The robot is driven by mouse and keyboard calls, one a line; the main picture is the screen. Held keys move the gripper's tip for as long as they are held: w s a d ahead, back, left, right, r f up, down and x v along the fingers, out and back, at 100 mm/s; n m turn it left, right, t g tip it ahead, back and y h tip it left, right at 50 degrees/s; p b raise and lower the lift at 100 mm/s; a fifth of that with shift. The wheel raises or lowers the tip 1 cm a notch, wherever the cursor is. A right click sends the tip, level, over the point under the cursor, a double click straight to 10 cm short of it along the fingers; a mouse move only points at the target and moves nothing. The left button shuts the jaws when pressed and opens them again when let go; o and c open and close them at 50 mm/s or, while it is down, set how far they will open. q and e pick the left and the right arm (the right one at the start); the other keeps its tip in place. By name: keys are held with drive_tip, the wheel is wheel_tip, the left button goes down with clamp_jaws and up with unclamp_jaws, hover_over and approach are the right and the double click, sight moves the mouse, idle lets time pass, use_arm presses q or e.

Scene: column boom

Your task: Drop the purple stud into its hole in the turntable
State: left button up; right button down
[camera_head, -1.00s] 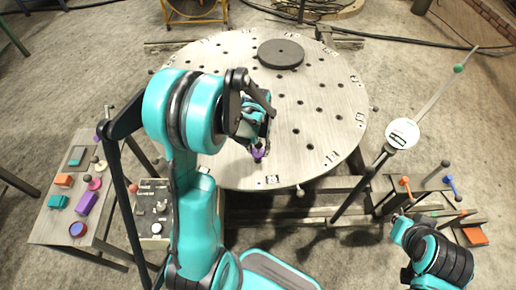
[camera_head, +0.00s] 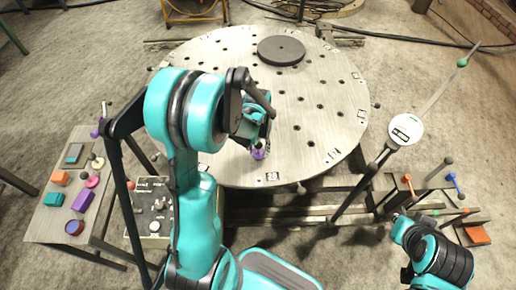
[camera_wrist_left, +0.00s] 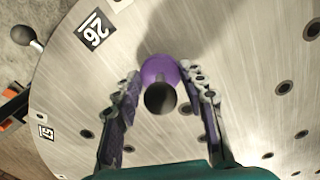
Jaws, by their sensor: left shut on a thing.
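The purple stud (camera_head: 259,153) is at my left gripper (camera_head: 262,143), over the near part of the turntable (camera_head: 310,150). In the left wrist view the stud shows as a purple disc (camera_wrist_left: 160,67) with a dark round knob, between the fingertips of my left gripper (camera_wrist_left: 160,82), which is shut on it. A shadow lies on the plate beyond the stud. Whether the stud touches the plate or which hole is under it, I cannot tell. My right arm is at the lower right of the head view; its fingers are not clearly visible.
A dark disc (camera_head: 281,51) lies on the turntable's far part. A side table (camera_head: 55,222) at left carries several coloured pieces. A control box (camera_head: 152,225) stands near my left arm. A post with a round white dial (camera_head: 405,130) stands at right. Numbered labels and knobs line the turntable's rim.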

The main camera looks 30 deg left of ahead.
use_arm(q)
drive_tip(key=shift+f+b, duration=0.9)
drive_tip(key=shift+f, duration=0.15)
drive_tip(key=shift+f, duration=0.1)
drive_tip(key=o, duration=0.9)
drive_tip(key=shift+r, duration=0.2)
drive_tip(key=shift+r+p, duration=2.85)
drive_tip(key=shift+r, duration=0.8)
